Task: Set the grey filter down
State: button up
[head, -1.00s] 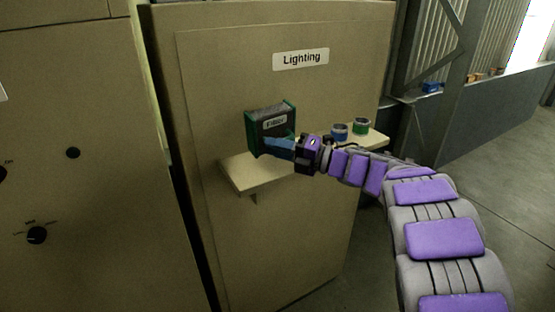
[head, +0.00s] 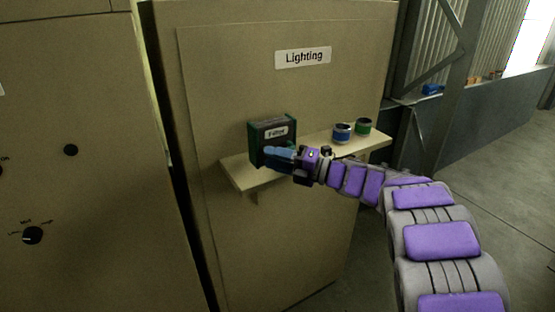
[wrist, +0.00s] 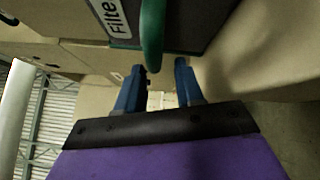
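The grey filter (head: 273,138) is a dark box with a green frame and a "Filter" label. In the head view it sits upright on the left part of the pale shelf (head: 238,176), apparently resting on it. In the wrist view the filter (wrist: 190,22) fills the top, with its green handle (wrist: 152,35) hanging toward my fingers. My gripper (head: 272,155) is in front of the filter's lower part. In the wrist view the blue fingers of my gripper (wrist: 160,75) are spread, with clear gaps beside the handle's end. The filter's underside is hidden.
A blue can (head: 342,133) and a green can (head: 364,127) stand on the shelf's right part. Behind the shelf is a beige cabinet with a "Lighting" label (head: 303,57). Another panel with knobs stands at the left. The shelf between filter and cans is partly clear.

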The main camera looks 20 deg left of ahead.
jog(key=shift+o, duration=0.4)
jog(key=shift+a, duration=0.15)
jog(key=shift+d+r, duration=0.25)
jog(key=shift+r, duration=0.05)
jog(key=d+p, duration=0.2)
jog(key=d, duration=1)
jog(key=shift+f, duration=0.45)
